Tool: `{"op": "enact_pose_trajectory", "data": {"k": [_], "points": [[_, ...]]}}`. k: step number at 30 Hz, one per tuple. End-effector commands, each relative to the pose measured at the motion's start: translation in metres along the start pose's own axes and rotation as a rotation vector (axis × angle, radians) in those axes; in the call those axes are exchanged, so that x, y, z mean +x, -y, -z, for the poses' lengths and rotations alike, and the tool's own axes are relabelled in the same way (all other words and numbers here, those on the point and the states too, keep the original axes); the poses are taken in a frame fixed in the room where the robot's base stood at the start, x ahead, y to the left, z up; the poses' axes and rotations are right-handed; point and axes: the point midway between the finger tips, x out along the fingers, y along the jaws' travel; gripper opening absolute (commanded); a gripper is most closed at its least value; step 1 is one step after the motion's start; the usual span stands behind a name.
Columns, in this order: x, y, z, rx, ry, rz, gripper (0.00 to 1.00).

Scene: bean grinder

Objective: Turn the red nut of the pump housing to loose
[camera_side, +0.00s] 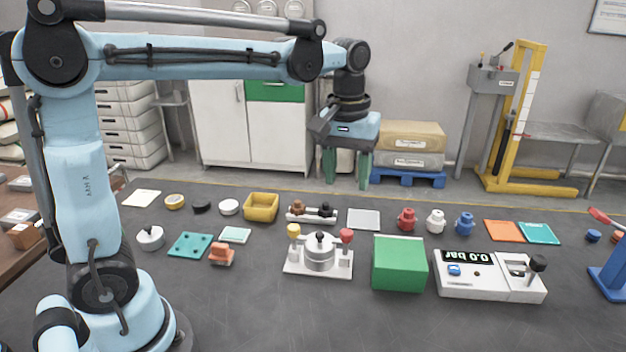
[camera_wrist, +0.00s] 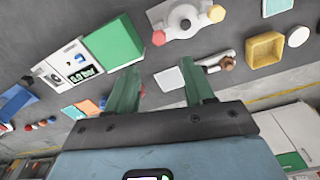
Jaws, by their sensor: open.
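The pump housing (camera_side: 319,253) is a silver round body with a black top knob on a white base plate, in the middle of the table. Its red nut (camera_side: 347,236) is on the right side, and a yellow nut (camera_side: 293,231) is on the left. In the wrist view the housing (camera_wrist: 183,20) is at the top edge, partly cut off, with the red nut (camera_wrist: 159,38) at its lower left. My gripper (camera_side: 346,184) hangs fingers-down, high above the table behind the housing. Its green fingers (camera_wrist: 162,73) are apart with nothing between them.
A green box (camera_side: 399,263) stands just right of the housing, then a white gauge unit (camera_side: 490,275) reading 0.0 bar. Behind are a fixture with brown and black knobs (camera_side: 312,214), a grey tile (camera_side: 364,219) and a yellow bin (camera_side: 261,207).

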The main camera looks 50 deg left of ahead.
Motion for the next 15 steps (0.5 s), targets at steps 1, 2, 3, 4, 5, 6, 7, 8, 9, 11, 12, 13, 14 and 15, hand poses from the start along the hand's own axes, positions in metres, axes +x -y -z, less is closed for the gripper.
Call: {"op": "enact_pose_trajectory", "data": {"k": [1, 2, 3, 4, 5, 6, 7, 8, 9, 11, 12, 13, 14, 15], "points": [[0.0, -0.003, 0.004, -0.016, 0.014, 0.009, 0.53], [0.0, -0.003, 0.004, -0.024, 0.022, 0.014, 0.53], [0.001, -0.004, 0.005, -0.032, 0.028, 0.019, 0.53], [0.001, -0.005, 0.006, -0.037, 0.032, 0.021, 0.53], [0.002, -0.005, 0.006, -0.04, 0.034, 0.023, 0.53], [0.003, -0.005, 0.006, -0.042, 0.037, 0.025, 0.53], [0.004, -0.005, 0.006, -0.043, 0.037, 0.025, 0.53], [0.006, -0.005, 0.006, -0.043, 0.038, 0.025, 0.53], [0.009, -0.005, 0.006, -0.043, 0.037, 0.025, 0.53], [0.016, -0.005, 0.006, -0.042, 0.037, 0.025, 0.53], [0.021, -0.005, 0.006, -0.042, 0.037, 0.025, 0.53], [0.025, -0.004, 0.005, -0.042, 0.037, 0.024, 0.53], [0.03, -0.004, 0.005, -0.042, 0.036, 0.024, 0.53], [0.036, -0.004, 0.005, -0.042, 0.036, 0.024, 0.53]]}}
